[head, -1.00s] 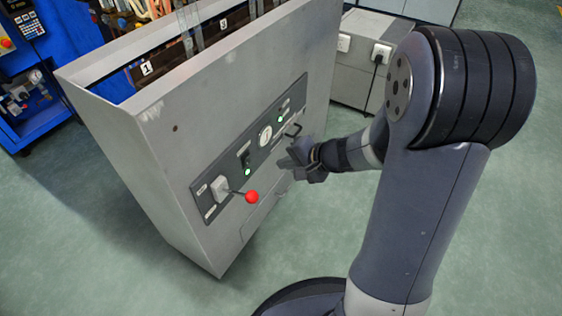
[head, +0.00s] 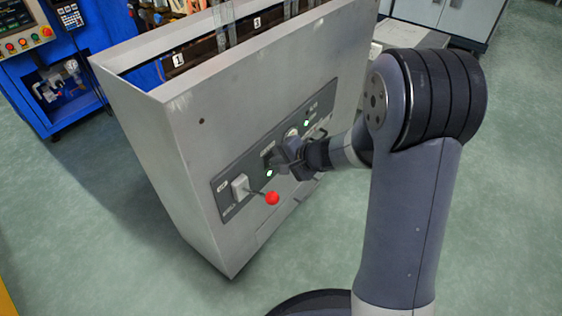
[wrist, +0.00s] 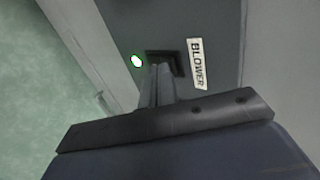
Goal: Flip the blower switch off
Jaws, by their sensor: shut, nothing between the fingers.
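The grey console (head: 190,150) stands with a dark control strip on its front. In the wrist view the black blower switch (wrist: 179,63) sits between a "BLOWER" label (wrist: 197,64) and a lit green lamp (wrist: 137,61). The lamp also shows lit in the head view (head: 269,173). My gripper (wrist: 159,72) is shut and empty, its fingertips in front of the switch and hiding part of it. I cannot tell whether they touch it or which way the switch is set. In the head view my gripper (head: 284,156) is close to the strip.
A lever with a red ball knob (head: 272,198) sticks out of the strip below and left of my gripper. Another green lamp (head: 307,123) is lit farther up the strip. A blue machine (head: 62,88) stands at the left. Open green floor lies in front.

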